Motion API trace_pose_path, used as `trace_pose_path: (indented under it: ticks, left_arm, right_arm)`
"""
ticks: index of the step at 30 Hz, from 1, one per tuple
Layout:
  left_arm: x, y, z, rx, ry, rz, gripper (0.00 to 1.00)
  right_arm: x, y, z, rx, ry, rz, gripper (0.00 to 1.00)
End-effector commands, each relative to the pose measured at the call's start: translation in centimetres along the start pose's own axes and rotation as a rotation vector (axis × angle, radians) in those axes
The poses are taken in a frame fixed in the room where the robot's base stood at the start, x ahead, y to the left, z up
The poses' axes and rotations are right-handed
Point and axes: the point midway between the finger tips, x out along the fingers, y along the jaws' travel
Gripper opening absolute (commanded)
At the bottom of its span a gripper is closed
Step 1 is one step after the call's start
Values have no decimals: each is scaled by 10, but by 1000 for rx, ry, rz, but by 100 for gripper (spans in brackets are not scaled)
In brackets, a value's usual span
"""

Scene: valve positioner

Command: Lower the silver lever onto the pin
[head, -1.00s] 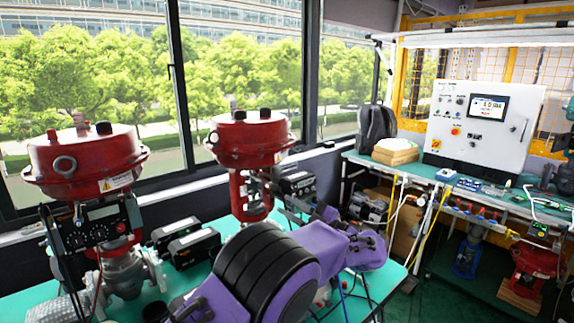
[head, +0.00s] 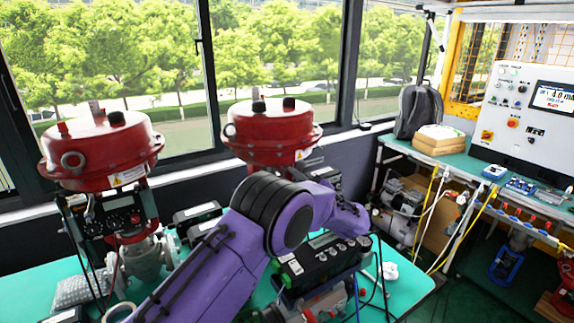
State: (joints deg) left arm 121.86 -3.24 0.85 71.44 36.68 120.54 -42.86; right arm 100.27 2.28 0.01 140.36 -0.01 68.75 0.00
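My purple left arm reaches in from the lower left and bends over the middle of the green bench (head: 400,290). Its far end is beside a black positioner box (head: 325,258) with a row of round fittings, on the front part of the bench. I cannot make out the fingers of my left gripper, which seem hidden behind the arm. The middle red valve actuator (head: 272,132) stands behind the arm, which covers its lower part. I cannot make out the silver lever or the pin. My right gripper is not in view.
Another red actuator (head: 100,150) with a positioner (head: 118,222) stands at the left. A roll of tape (head: 120,312) lies at the front. Cables hang at the bench's right end. A second bench at the right carries a backpack (head: 418,112), a box (head: 438,140) and a control panel (head: 520,115).

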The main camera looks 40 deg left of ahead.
Motion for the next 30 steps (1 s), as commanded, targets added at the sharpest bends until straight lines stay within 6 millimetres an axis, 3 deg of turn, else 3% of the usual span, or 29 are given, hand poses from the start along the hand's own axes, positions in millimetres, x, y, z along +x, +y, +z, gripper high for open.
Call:
trace_pose_path:
  ticks: [6,14,15,17,22,25,30]
  left_arm:
    - [26,2,0,-2,-1,1,24]
    - [28,1,0,-2,-1,1,24]
    - [28,1,0,-2,-1,1,21]
    - [28,1,0,-2,-1,2,1]
    - [28,1,0,-3,-2,1,0]
    - [26,-6,4,-31,-2,-12,0]
    - [23,-27,12,-191,-2,-80,0]
  right_arm:
    - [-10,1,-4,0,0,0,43]
    - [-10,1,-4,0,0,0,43]
    - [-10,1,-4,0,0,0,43]
    - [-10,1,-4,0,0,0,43]
    - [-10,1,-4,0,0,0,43]
    - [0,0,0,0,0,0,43]
    - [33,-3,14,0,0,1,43]
